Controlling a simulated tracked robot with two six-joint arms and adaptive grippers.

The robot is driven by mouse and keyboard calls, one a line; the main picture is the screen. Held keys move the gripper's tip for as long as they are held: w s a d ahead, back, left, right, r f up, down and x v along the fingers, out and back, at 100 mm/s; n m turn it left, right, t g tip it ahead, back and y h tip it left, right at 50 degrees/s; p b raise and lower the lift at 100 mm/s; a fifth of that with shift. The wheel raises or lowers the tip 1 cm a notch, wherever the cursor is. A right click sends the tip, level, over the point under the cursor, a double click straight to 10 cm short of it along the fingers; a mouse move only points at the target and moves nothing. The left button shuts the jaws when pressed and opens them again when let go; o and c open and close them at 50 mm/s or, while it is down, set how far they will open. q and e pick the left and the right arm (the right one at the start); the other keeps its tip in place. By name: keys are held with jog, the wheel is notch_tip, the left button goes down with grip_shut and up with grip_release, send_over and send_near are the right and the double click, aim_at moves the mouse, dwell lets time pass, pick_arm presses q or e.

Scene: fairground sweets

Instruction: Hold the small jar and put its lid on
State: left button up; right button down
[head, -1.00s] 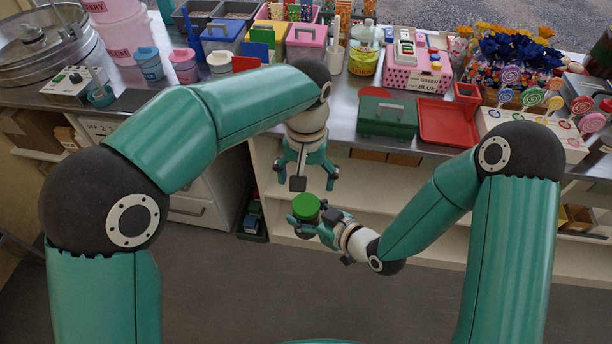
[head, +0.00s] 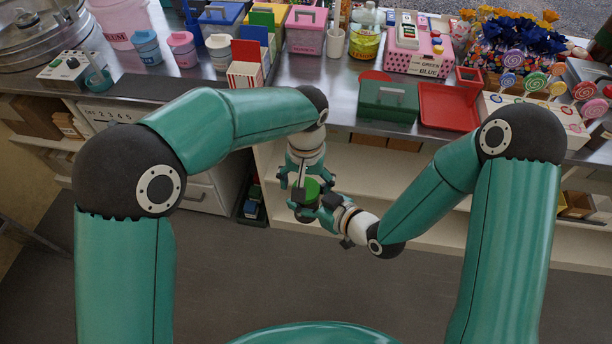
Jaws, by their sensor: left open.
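The small jar is held in front of the bench in the head view, and its green round lid (head: 313,187) shows on top. My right gripper (head: 306,209) comes in from the right and is shut on the jar; the jar's body is mostly hidden by the fingers. My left gripper (head: 306,182) points down from above with its fingers open. Its fingers are spread around and just above the green lid. I cannot tell whether any finger touches the lid, or how tightly the lid sits on the jar.
The bench behind holds a green box (head: 388,101), a red tray (head: 448,107), a pink box (head: 417,50) and a striped box (head: 243,75). A lollipop stand (head: 548,113) is at the right. Open shelves lie below the bench. The floor in front is clear.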

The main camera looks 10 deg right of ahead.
pick_arm(q)
jog(key=shift+c, duration=0.2)
jog(key=c, duration=1.2)
jog(key=m, duration=0.5)
jog(key=o, duration=1.3)
jog(key=shift+o, duration=0.2)
jog(key=shift+r, duration=0.55)
notch_tip(320, 180, up, 11)
jog(key=shift+w+a+f, duration=0.1)
jog(key=shift+f, duration=0.05)
